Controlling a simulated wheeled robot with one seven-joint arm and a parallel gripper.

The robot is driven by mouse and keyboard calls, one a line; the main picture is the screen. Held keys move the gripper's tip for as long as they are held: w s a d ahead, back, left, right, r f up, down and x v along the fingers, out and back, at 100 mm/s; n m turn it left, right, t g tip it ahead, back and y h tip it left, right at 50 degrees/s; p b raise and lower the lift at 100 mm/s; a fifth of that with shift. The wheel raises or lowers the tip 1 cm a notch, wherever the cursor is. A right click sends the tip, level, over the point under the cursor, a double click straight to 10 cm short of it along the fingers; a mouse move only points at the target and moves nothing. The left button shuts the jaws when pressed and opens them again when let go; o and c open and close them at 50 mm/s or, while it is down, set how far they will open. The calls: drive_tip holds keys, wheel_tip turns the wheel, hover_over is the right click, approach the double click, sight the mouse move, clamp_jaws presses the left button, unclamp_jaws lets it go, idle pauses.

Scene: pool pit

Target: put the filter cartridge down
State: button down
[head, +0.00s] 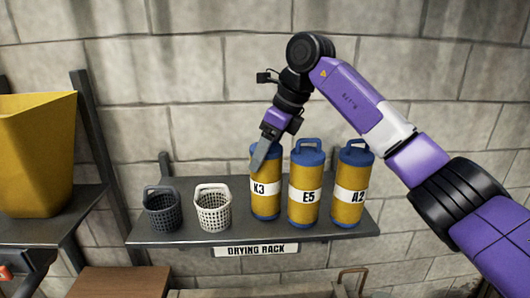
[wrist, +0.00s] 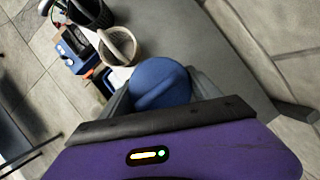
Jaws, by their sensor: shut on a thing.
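The filter cartridge K3 (head: 265,204), yellow with blue ends and a white label, is upright at the drying rack (head: 180,238), beside cartridge E5 (head: 304,208). My gripper (head: 262,153) is at its top from above, shut on it. Cartridge A2 (head: 350,208) stands at the right.
A dark basket (head: 162,212) and a white basket (head: 212,212) stand left of K3 on the same shelf. A yellow bin (head: 35,155) stands on another shelf at far left. A brown box (head: 120,282) is below. The shelf's front strip is bare.

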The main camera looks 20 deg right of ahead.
drive_tip(key=shift+c, duration=0.8)
unclamp_jaws()
